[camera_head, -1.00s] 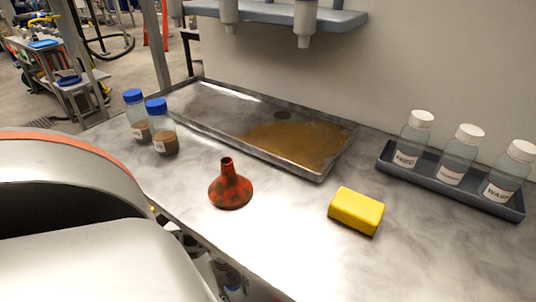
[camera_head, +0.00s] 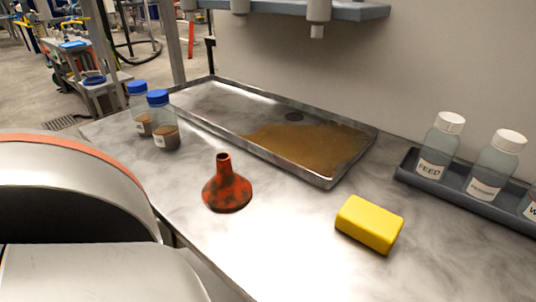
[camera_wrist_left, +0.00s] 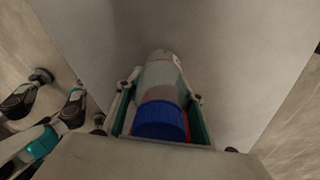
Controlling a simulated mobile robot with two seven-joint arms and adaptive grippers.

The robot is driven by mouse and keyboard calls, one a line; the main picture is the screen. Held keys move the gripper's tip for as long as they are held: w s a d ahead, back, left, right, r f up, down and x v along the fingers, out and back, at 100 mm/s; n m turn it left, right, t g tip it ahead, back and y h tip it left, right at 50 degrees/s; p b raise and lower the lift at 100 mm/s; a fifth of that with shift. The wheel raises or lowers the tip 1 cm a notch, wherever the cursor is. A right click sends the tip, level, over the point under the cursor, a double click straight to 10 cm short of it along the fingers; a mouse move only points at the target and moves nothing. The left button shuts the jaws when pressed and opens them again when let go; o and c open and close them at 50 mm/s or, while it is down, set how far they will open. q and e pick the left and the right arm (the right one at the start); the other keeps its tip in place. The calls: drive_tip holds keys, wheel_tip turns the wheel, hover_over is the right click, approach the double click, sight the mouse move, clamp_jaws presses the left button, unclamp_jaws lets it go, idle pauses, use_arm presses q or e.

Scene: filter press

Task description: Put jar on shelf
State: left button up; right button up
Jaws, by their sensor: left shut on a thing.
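In the left wrist view my left gripper (camera_wrist_left: 160,95) is shut on a jar (camera_wrist_left: 160,122) with a ribbed blue cap. The cap points toward the camera and the pale body extends away between the fingers. The jar's far end is hard to make out. The head view shows neither this gripper nor the held jar. Two other blue-capped jars with brown contents, a left one (camera_head: 141,110) and a right one (camera_head: 162,122), stand upright at the bench's left end. A blue-grey shelf (camera_head: 360,11) with white nozzle-like parts below it is at the top. My right gripper is not visible.
The bench holds a metal tray (camera_head: 330,183) with a brown patch, a red funnel (camera_head: 227,190), and a yellow block (camera_head: 369,224). A dark rack (camera_head: 405,170) of white-capped bottles is at right. The front middle of the bench (camera_head: 300,265) is clear.

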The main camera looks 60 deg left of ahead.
use_arm(q)
drive_tip(key=f, duration=0.2)
drive_tip(key=shift+s+f, duration=0.2)
drive_tip(key=shift+f, duration=0.1)
drive_tip(key=shift+f+b, duration=0.1)
drive_tip(key=shift+b, duration=0.2)
drive_tip(key=o, duration=1.2)
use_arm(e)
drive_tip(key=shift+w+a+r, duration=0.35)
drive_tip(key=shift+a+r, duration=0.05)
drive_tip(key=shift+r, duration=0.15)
